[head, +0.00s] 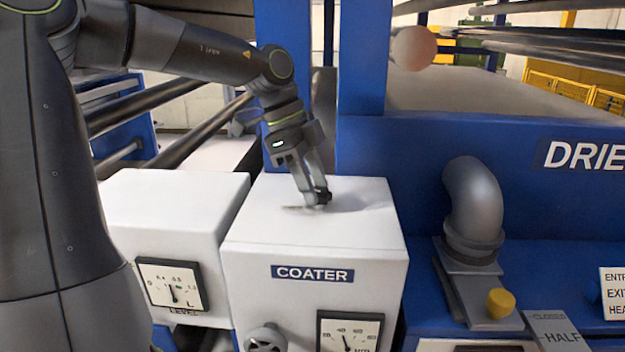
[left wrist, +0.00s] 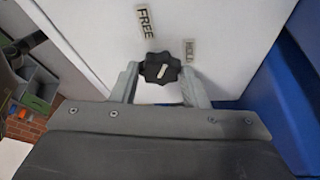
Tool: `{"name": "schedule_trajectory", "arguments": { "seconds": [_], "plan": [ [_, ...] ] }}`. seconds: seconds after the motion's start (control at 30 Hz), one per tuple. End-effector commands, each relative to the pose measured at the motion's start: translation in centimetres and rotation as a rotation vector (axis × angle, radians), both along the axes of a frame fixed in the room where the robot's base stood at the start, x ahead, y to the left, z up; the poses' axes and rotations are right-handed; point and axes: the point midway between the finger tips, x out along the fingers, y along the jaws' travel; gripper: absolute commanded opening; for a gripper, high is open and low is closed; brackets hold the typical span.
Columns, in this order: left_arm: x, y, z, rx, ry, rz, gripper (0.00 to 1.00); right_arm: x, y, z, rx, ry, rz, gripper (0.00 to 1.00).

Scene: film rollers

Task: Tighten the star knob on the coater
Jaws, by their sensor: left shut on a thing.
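The coater (head: 300,250) is a white box with a blue COATER label, in the middle of the head view. A black star knob (left wrist: 162,68) sits on its white top and shows in the left wrist view, with a pale pointer mark across its middle. The labels FREE (left wrist: 146,22) and HOLD (left wrist: 190,52) lie beside the knob. My left gripper (head: 318,198) reaches down onto the coater's top and is shut on the star knob, one finger on each side. In the head view the fingers mostly hide the knob. My right gripper is not in view.
A white box with a LEVEL dial (head: 172,285) stands left of the coater. On the right are a grey elbow pipe (head: 473,205), a yellow knob (head: 500,303) and the blue dryer wall (head: 480,150). A blue post (head: 361,60) rises behind the coater.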

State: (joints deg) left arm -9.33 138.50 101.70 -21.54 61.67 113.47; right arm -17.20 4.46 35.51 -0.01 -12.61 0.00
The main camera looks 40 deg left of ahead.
Motion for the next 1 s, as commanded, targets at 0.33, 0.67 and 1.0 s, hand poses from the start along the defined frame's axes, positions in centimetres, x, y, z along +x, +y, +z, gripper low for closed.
{"name": "schedule_trajectory", "arguments": {
  "seconds": [0.33, 0.67, 1.0],
  "plan": [
    [0.03, 0.05, 0.04, 0.003, -0.001, -0.008, 0.18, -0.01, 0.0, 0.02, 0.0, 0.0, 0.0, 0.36],
    [0.02, 0.02, 0.03, 0.002, -0.001, -0.007, 0.63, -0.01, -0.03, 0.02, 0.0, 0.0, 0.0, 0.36],
    [-0.06, 0.34, 0.85, 0.001, -0.004, -0.007, 0.63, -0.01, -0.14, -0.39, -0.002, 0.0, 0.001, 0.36]
  ]
}}
